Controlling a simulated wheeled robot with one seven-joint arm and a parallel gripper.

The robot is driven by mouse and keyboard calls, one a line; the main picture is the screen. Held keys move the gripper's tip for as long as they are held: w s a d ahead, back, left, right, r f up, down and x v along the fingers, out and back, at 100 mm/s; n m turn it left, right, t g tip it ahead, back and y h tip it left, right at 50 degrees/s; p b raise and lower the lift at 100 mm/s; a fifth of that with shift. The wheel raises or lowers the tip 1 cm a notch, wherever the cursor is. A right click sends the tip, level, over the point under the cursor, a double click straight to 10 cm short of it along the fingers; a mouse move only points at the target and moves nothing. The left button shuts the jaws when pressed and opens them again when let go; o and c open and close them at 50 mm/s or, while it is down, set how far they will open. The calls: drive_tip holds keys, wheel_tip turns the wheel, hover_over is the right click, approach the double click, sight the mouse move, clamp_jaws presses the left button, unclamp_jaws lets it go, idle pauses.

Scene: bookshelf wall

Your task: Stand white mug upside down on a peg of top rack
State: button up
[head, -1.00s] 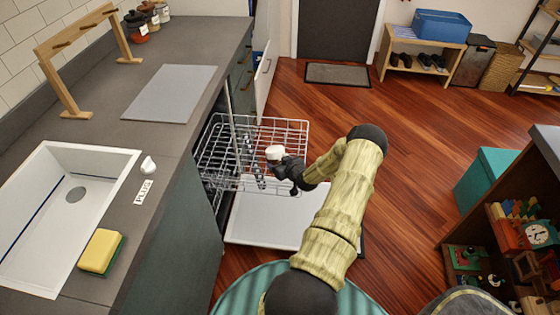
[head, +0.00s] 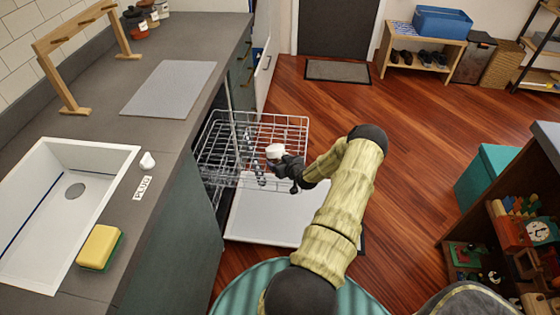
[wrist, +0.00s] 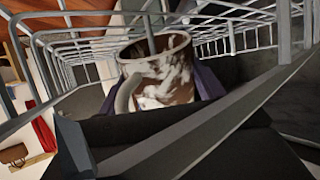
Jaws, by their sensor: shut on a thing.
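The white mug (head: 274,151) is held over the pulled-out top rack (head: 270,119), near its right front part. It looks upside down, with a smooth white top in the head view. My gripper (head: 285,165) is shut on it. In the wrist view the mug (wrist: 160,80) shows white with brown patches, its handle to the left and its open mouth toward the top of the picture. A thin rack peg (wrist: 150,35) lines up with the mouth. I cannot tell how far it reaches in. My dark gripper fingers (wrist: 200,90) flank the mug.
The open dishwasher door (head: 265,215) lies flat below the rack. The counter with the sink (head: 50,215), sponge (head: 100,247) and grey mat (head: 170,88) is on the left. Rack wires surround the mug closely. Open wooden floor (head: 420,150) is on the right.

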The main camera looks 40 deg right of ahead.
drive_tip(key=shift+f, duration=0.45)
idle(0.3)
drive_tip(key=o, duration=1.1)
drive_tip(key=v, duration=1.7)
drive_tip(key=shift+s+p, duration=0.15)
drive_tip(key=shift+p, duration=0.25)
drive_tip(key=shift+a+r, duration=0.1)
